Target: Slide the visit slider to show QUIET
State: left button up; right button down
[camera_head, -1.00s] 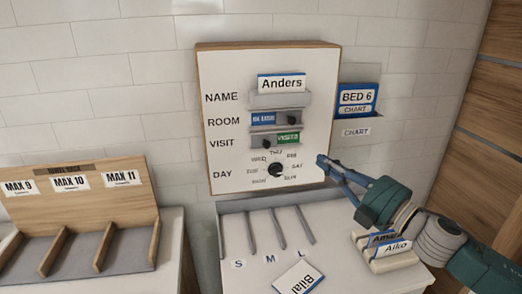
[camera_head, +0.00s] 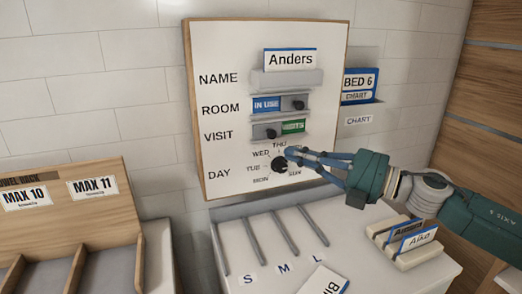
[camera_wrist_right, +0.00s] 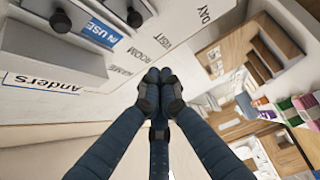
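The visit slider (camera_head: 282,130) is on the white board (camera_head: 225,55), beside the word VISIT. Its dark knob (camera_head: 271,132) is at the left end, and the green VISITS label (camera_head: 293,127) shows on the right. The knob also shows at the top of the right wrist view (camera_wrist_right: 133,17). QUIET is not visible. My right gripper (camera_head: 290,153) is in front of the board, just below the slider and by the day dial (camera_head: 279,165). In the right wrist view its fingertips (camera_wrist_right: 160,88) are together with nothing between them. My left gripper is not in view.
Above is the room slider, with its IN USE label (camera_head: 266,104) and knob (camera_head: 298,104), under the Anders card (camera_head: 290,59). A BED 6 chart holder (camera_head: 359,85) is right of the board. A name-card rack (camera_head: 414,252) stands on the white counter below.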

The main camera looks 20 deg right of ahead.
aim_at(270, 133)
jog(key=r+p+x, duration=0.1)
jog(key=p+x, duration=0.7)
jog(key=x, duration=0.1)
jog(key=d, duration=0.1)
jog(key=w+d+f, duration=0.1)
jog(key=w+d, duration=0.1)
jog(key=shift+f, duration=0.25)
jog(key=shift+w, duration=0.1)
